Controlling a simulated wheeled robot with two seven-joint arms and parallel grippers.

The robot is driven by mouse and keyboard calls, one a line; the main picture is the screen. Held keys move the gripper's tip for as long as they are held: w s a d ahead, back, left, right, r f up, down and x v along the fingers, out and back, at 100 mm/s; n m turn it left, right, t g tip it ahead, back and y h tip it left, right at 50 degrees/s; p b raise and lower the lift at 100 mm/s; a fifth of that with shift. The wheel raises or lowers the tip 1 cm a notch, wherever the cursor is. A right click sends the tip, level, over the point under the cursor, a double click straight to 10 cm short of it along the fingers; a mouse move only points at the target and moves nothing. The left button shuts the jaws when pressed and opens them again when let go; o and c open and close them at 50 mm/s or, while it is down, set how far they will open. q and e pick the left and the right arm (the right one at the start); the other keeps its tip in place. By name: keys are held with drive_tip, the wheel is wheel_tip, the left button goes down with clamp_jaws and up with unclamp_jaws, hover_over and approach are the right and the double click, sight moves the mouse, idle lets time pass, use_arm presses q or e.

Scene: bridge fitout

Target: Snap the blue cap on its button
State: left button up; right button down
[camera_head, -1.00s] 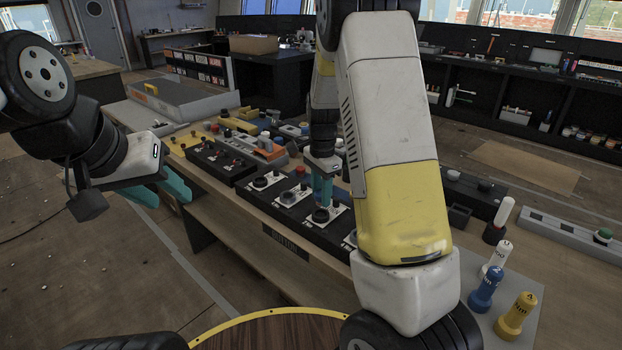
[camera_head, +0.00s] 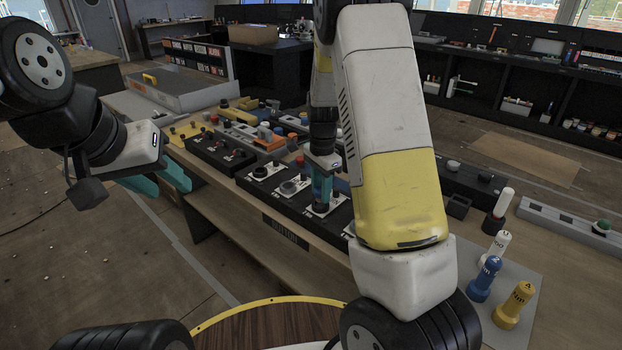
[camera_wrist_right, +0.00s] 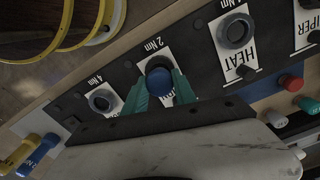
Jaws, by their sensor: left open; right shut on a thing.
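The blue cap (camera_wrist_right: 160,87) sits between the teal fingers of my right gripper (camera_wrist_right: 160,92) in the right wrist view. The gripper is shut on it. The cap is at a white plate marked "2 Nm" (camera_wrist_right: 152,43) and overlaps the dark round button (camera_wrist_right: 156,64) there. I cannot tell whether the cap is seated or just above the button. In the head view my right gripper (camera_head: 322,188) points down at the same plate on the black panel, and its fingers mostly hide the cap. My left gripper (camera_head: 160,184) is open and empty, away left of the bench.
A neighbouring plate marked "HEAT" (camera_wrist_right: 238,42) carries a dark ring, and a "4 Nm" plate (camera_wrist_right: 103,99) carries another. A red button (camera_wrist_right: 290,82) stands nearby. Blue (camera_head: 484,281) and yellow (camera_head: 514,306) upright tools stand at the bench's right end. Open floor lies at left.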

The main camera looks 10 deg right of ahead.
drive_tip(key=shift+f, duration=0.1)
drive_tip(key=shift+f, duration=0.65)
drive_tip(key=shift+f, duration=0.25)
idle(0.6)
drive_tip(key=c, duration=0.9)
unclamp_jaws()
drive_tip(key=shift+r, duration=0.1)
wheel_tip(320, 180, up, 7)
drive_tip(key=shift+f, duration=0.1)
drive_tip(key=shift+r, duration=0.45)
